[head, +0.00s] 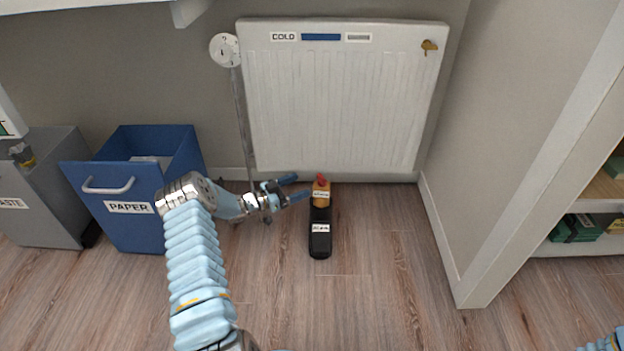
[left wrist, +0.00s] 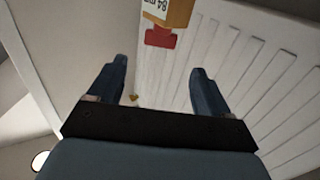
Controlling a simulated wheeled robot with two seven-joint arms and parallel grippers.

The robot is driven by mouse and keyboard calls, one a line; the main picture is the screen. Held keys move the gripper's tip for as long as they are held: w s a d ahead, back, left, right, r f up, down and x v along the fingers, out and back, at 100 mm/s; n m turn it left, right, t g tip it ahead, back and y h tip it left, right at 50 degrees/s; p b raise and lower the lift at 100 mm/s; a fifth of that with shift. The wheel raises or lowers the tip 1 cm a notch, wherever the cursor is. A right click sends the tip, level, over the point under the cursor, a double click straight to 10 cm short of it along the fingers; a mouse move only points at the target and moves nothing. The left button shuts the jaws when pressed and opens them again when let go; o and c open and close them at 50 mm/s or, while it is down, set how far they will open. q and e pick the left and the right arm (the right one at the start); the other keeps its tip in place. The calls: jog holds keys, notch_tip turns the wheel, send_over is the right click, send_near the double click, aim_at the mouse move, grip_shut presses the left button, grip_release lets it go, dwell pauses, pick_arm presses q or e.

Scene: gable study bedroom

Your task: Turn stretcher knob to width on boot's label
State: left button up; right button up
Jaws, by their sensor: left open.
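A black boot (head: 320,243) stands on the wood floor in front of the radiator, with a white label (head: 320,228) too small to read. The yellow-orange stretcher block (head: 321,200) with its red knob (head: 321,180) sits at the boot's far end. My left gripper (head: 296,188) is open and empty, just left of the knob and apart from it. In the left wrist view the red knob (left wrist: 160,38) lies beyond the two spread fingertips (left wrist: 156,72). A label on the block (left wrist: 167,12) is cut off; part reads "84". My right gripper is out of view.
A white radiator (head: 340,100) marked COLD is close behind the boot. A blue PAPER bin (head: 130,232) and a grey bin (head: 40,225) stand at left. A wall and shelf (head: 598,207) are at right. The floor around the boot is clear.

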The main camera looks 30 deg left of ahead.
pick_arm(q)
jog(key=v, duration=0.4)
dwell(0.5)
